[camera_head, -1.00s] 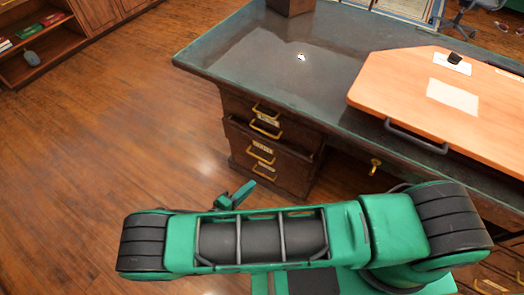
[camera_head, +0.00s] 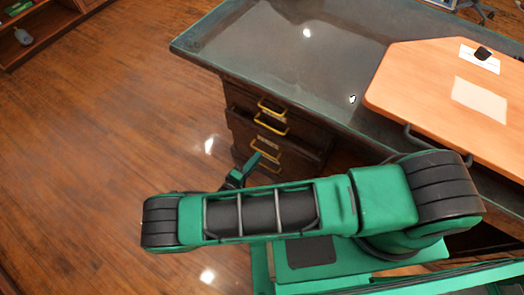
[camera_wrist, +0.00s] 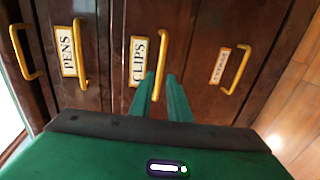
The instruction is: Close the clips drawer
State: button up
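The clips drawer (camera_wrist: 122,75) is in the middle of the wrist view, with a "CLIPS" label (camera_wrist: 138,61) and a yellow handle (camera_wrist: 159,62). In the head view a drawer in the desk's stack stands out a little from the others, apparently the clips drawer (camera_head: 295,147). My gripper (camera_wrist: 164,90) points at the drawer front. Its two green fingers are apart with a narrow gap, close to the lower end of the clips handle. I cannot tell whether they touch it. In the head view my gripper (camera_head: 256,160) is beside the lower drawers.
The "PENS" drawer (camera_wrist: 94,90) and another labelled drawer (camera_wrist: 200,75) flank the clips drawer in the wrist view. The dark desktop (camera_head: 270,55) overhangs the stack and carries a wooden board (camera_head: 425,75). Open wood floor (camera_head: 110,130) lies to the left.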

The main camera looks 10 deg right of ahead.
jog(key=x, duration=0.5)
grip_shut()
jog(key=shift+f, duration=0.1)
dwell(1.3)
